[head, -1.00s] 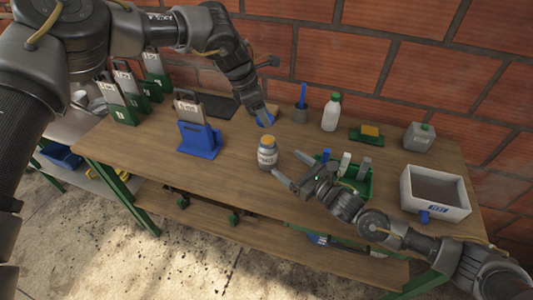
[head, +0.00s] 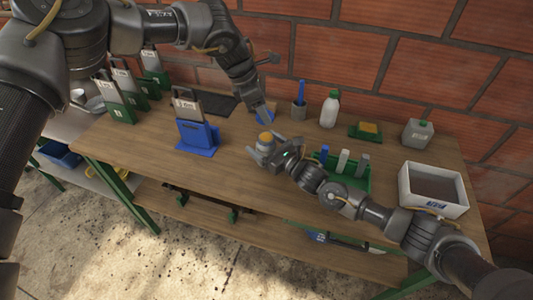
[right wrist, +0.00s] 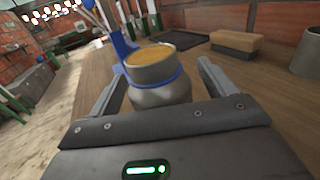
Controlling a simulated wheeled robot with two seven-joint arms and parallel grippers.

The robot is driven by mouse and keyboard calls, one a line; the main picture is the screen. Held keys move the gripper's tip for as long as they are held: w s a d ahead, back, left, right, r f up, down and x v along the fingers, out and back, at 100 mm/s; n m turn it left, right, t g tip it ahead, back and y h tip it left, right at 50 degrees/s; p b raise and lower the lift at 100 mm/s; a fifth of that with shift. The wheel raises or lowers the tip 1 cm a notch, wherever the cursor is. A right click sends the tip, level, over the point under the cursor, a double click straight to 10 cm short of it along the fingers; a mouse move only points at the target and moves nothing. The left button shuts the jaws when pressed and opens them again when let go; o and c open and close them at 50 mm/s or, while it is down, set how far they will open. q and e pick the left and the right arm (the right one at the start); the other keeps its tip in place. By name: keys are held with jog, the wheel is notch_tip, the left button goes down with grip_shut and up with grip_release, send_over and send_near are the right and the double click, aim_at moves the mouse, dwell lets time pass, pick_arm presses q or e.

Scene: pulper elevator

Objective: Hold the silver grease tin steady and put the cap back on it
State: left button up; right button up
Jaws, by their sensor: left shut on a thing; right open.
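The silver grease tin (head: 266,146) stands upright on the wooden bench, partly hidden by my right gripper. In the right wrist view the tin (right wrist: 160,95) is uncapped, showing a yellow-orange top and a blue ring around its neck. My right gripper (head: 268,152) is open, low over the bench, with one finger on each side of the tin; I see gaps beside it in the right wrist view. My left gripper (head: 264,114) is behind and above the tin, shut on a small blue piece (head: 265,119) that looks like the cap, mostly hidden by the fingers.
A blue stand (head: 198,137) is left of the tin. A green tray (head: 350,179) with several upright items and a white bin (head: 433,190) are to the right. The front left bench is clear.

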jog(key=shift+w+a, duration=0.3)
jog(key=c, duration=1.5)
pick_arm(q)
send_over(268, 136)
jog(key=a, duration=0.1)
jog(key=shift+s+a+f, duration=0.1)
jog(key=shift+s+f, duration=0.05)
jog(key=shift+f, duration=2.2)
pick_arm(e)
jog(key=shift+o, duration=0.2)
pick_arm(q)
jog(key=shift+f, duration=0.9)
jog(key=shift+f, duration=0.55)
